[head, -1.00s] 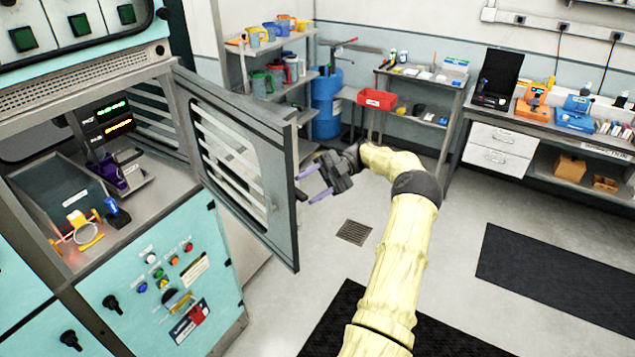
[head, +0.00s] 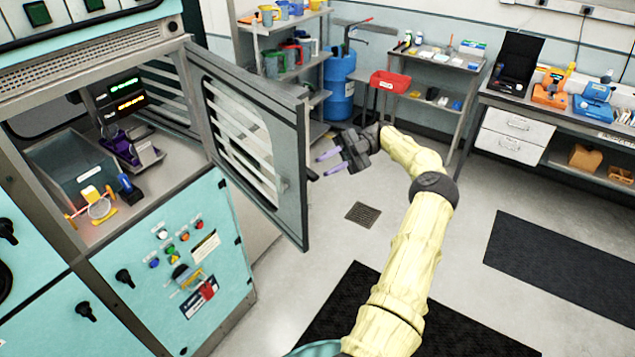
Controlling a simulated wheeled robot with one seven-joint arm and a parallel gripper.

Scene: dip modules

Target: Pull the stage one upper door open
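The upper door (head: 254,140) is a grey metal frame with a slatted window. It stands swung well open from the teal cabinet, hinged near the cabinet's right post. Inside the open compartment (head: 125,190) are a grey bin, a purple device and an orange-and-white item. My gripper (head: 325,164) is just right of the door's free edge, with its purple fingers pointing left toward it. The fingers are spread apart with nothing between them. A small gap shows between the fingertips and the door edge.
Below the compartment is a teal panel (head: 175,265) with buttons and black knobs. A shelf with mugs (head: 285,55), a blue barrel (head: 341,85) and a bench with a red bin (head: 390,82) stand behind. Open floor with a drain (head: 363,213) and dark mats (head: 560,265) lies to the right.

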